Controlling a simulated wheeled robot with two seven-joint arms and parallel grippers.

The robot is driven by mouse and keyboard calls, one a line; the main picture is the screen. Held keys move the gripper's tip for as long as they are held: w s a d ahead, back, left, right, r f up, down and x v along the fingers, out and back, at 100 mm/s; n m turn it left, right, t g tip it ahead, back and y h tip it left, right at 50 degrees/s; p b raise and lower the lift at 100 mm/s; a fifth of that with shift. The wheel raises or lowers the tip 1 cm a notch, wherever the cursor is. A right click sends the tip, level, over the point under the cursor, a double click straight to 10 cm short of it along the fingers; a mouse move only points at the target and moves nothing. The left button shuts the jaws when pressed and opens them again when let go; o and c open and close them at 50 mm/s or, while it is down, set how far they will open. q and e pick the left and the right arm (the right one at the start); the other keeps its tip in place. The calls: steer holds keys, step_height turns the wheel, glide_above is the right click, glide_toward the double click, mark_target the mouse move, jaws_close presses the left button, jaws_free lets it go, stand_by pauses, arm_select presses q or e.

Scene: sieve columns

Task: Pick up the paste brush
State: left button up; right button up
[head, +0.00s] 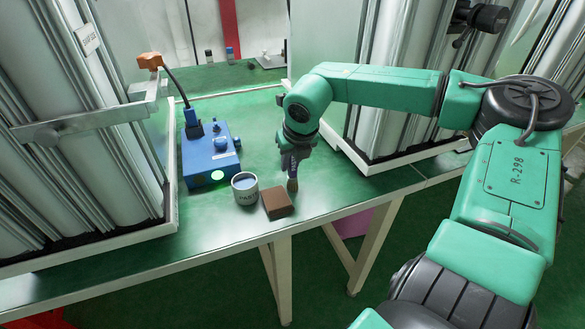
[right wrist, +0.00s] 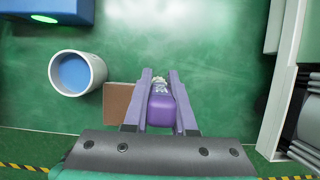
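The paste brush shows in the right wrist view as a purple piece (right wrist: 160,110) with a pale, speckled end, between the two fingers of my right gripper (right wrist: 160,78). Both fingers appear to press against its sides, so the gripper looks shut on it. In the head view my right gripper (head: 291,158) points down over the green bench, just right of a brown block (head: 277,203). A narrow brownish part (head: 292,184) hangs below the fingers there. I cannot tell whether the brush touches the bench. My left gripper is not in view.
A grey pot (head: 245,188) with bluish contents and a label stands left of the brown block. A blue device (head: 209,155) with a green light is behind it. Tall column assemblies stand at left (head: 85,130) and right (head: 385,90). The bench front edge is close.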

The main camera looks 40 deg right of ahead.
jaws_close()
